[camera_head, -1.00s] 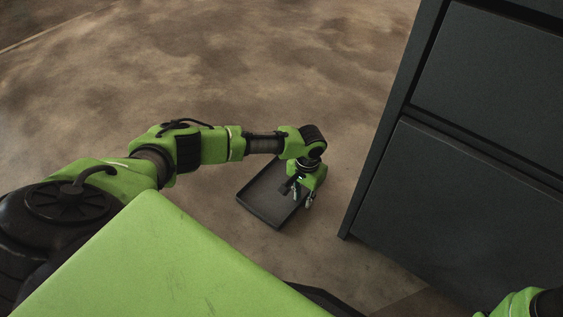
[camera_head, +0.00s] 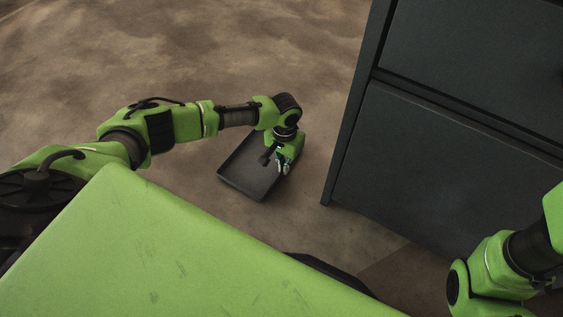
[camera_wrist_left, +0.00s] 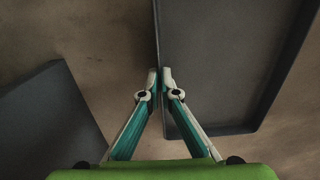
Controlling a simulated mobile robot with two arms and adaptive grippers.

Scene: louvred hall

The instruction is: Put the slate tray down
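The slate tray (camera_head: 248,172) is a shallow dark grey rectangle with a low rim, seen from above over the brown floor in the head view. My left gripper (camera_head: 276,164) points down at the tray's right side. In the left wrist view the fingertips (camera_wrist_left: 159,76) are close together on either side of the tray's rim, and the tray (camera_wrist_left: 225,70) spreads to the right of them. The tray looks about level; I cannot tell whether it touches the floor. My right arm shows at the lower right of the head view, but its gripper is out of frame.
A tall dark grey cabinet (camera_head: 450,150) with drawer-like fronts stands right of the tray, with a strip of floor between. The floor (camera_head: 200,60) beyond and left of the tray is clear. A dark slab (camera_wrist_left: 50,125), unidentified, shows left in the wrist view.

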